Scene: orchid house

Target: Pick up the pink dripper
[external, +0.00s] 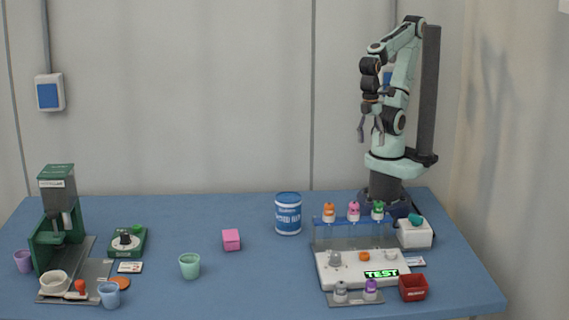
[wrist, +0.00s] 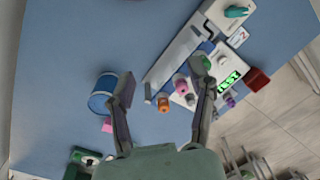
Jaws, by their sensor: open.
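The pink dripper (external: 354,211) stands in the middle of a clear raised rack (external: 335,235), between an orange dripper (external: 329,212) on its left and a green dripper (external: 378,210) on its right. In the wrist view the pink dripper (wrist: 181,86) shows between my two fingers, beyond the orange one (wrist: 164,104). My gripper (external: 371,133) is open and empty, high above the rack and apart from it. In the wrist view my gripper (wrist: 165,70) has its fingers spread wide, and the right finger passes close to the green dripper (wrist: 206,63).
A white device with a green TEST display (external: 381,273) lies in front of the rack, with a grey and a purple dripper (external: 371,289) before it. A red box (external: 413,288) sits right. A blue tub (external: 288,214) and a pink cube (external: 231,239) stand left. The table between them is clear.

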